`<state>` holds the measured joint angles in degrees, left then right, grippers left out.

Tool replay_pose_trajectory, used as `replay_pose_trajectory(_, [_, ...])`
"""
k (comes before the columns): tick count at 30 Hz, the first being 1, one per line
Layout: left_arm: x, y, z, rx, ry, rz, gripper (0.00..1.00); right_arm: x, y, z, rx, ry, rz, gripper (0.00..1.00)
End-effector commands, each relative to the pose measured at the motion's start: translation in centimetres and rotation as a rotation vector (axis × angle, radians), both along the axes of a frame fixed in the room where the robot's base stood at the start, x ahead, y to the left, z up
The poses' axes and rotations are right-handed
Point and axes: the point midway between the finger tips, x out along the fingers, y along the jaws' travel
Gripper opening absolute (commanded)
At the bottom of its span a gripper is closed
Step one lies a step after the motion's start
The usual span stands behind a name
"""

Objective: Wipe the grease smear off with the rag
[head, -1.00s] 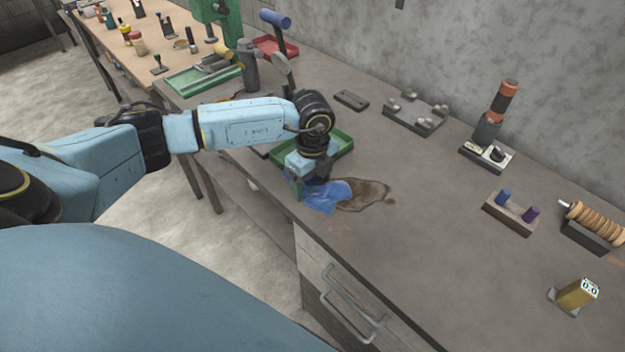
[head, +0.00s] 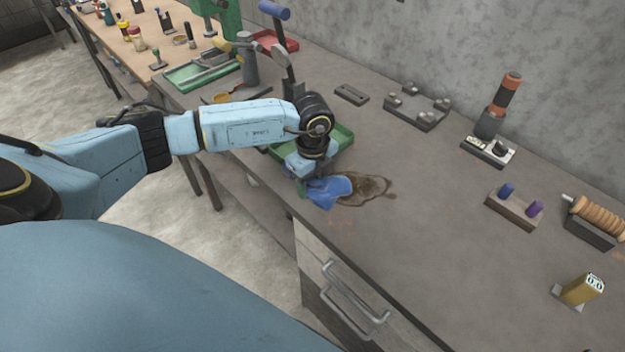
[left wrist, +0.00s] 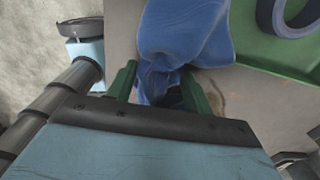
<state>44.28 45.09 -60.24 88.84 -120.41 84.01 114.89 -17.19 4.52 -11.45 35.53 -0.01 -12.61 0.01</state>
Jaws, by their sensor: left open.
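The blue rag (head: 328,191) lies crumpled near the front edge of the grey bench, touching the left side of the brown grease smear (head: 366,189) in the head view. In the left wrist view the rag (left wrist: 183,32) runs from the top middle down between the fingers. My left gripper (head: 309,187) is at the rag's left end. Its green fingers (left wrist: 160,92) are apart, one on each side of a fold of the rag. Part of the rag is hidden by the gripper. My right gripper is not in view.
A green tray (head: 341,141) is right behind my left wrist. A hammer-like tool (head: 287,75) stands behind it. A block with two pegs (head: 514,208) and a spool stand (head: 592,222) are at the right.

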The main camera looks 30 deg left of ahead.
Motion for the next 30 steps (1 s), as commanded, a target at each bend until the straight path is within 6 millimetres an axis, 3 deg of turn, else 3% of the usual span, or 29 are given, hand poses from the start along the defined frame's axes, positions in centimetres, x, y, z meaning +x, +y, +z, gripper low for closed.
replay_pose_trajectory(20, [-0.07, 0.00, -0.07, 0.000, 0.002, 0.000, 0.01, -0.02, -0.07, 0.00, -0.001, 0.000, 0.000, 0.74])
replay_pose_trajectory(30, [-0.06, 0.01, -0.12, 0.000, 0.002, 0.000, 0.00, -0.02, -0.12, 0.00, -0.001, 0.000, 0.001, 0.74])
